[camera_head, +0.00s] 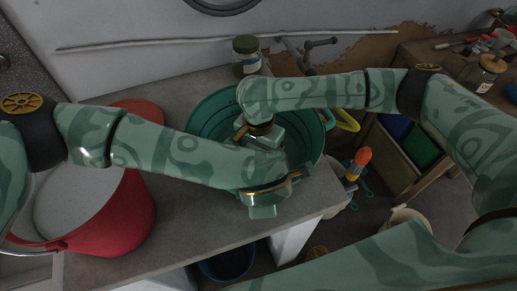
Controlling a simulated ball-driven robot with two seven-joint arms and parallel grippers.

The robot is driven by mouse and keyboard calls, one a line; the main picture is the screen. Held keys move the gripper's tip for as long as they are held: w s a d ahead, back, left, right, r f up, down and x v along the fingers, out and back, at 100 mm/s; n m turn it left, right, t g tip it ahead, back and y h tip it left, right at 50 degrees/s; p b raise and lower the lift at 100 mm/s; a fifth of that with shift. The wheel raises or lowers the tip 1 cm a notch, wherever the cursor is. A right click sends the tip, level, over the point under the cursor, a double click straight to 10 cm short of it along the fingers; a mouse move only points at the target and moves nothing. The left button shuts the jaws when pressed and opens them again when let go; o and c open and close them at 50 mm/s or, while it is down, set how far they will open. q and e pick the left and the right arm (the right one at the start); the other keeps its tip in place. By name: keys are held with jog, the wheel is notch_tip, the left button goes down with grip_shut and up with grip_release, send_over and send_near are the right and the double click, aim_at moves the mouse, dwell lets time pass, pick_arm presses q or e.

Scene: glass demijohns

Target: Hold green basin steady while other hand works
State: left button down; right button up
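The green basin (305,143) stands on the grey worktop, in the middle of the camera_head view. Both my arms cross over it and hide much of its inside. My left gripper (263,210) is at the basin's near side, by the front edge of the worktop. It points downward, and its fingers and any contact with the rim are hard to make out. My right gripper (262,136) is over the inside of the basin, below the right wrist. Its fingertips are partly hidden, and I cannot tell whether it holds anything.
A red tub (125,215) stands at the left of the worktop. A jar with a green lid (246,55) stands behind the basin, near a tap (318,43). A blue bucket (228,262) is below the front edge. A cluttered wooden bench (440,55) is at the right.

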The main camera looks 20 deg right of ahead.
notch_tip(320, 180, up, 14)
jog(key=shift+r, duration=0.15)
dwell(0.7)
pick_arm(q)
jog(key=c, duration=1.6)
grip_release()
jog(key=v, duration=1.2)
pick_arm(e)
jog(key=shift+s, duration=0.1)
